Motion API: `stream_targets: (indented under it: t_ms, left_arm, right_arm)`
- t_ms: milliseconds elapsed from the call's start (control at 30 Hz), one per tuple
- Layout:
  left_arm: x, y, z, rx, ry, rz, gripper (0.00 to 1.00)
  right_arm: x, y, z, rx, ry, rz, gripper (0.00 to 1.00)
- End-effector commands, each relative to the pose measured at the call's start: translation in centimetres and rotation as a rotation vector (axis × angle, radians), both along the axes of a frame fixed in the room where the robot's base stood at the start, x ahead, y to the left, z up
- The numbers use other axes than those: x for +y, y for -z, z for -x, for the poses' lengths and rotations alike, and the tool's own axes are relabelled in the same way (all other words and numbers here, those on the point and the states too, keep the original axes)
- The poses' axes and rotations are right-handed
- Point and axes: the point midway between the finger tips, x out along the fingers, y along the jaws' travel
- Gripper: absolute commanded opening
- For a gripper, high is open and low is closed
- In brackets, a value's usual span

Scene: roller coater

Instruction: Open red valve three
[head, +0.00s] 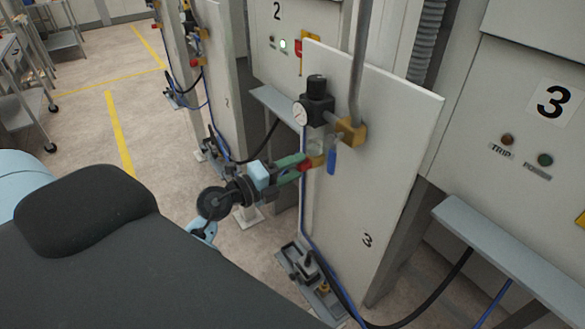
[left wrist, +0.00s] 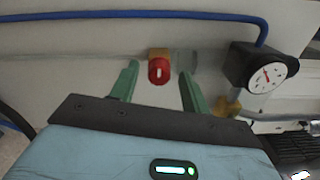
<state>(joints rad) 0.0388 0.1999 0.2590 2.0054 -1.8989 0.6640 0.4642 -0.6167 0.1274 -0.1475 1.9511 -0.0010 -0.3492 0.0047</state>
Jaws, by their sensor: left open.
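The red valve (left wrist: 158,71) is a small round red knob with a pale mark, on a brass fitting against the white panel in the left wrist view. In the head view the red valve (head: 306,165) is partly hidden by my left gripper's green fingers. My left gripper (head: 296,168) is open at the panel marked 3 (head: 392,185). In the left wrist view the fingers of my left gripper (left wrist: 159,69) stand apart, one on each side of the knob. My right gripper is not in view.
A blue hose (left wrist: 130,15) runs along the panel. A grey ledge (head: 515,255) juts out at right.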

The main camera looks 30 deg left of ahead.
Motion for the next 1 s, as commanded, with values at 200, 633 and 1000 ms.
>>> stream_targets:
  t_ms: [200,633,1000]
  left_arm:
    - [1.0,0.4,2.6,0.008,0.000,-0.004,0.47]
    - [2.9,0.2,7.0,0.003,-0.001,-0.002,0.47]
    - [2.9,0.0,7.0,0.001,0.000,-0.001,0.47]
  right_arm:
    - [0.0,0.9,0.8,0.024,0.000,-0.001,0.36]
    - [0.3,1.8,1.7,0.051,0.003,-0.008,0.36]
    - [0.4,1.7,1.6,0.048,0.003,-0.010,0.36]
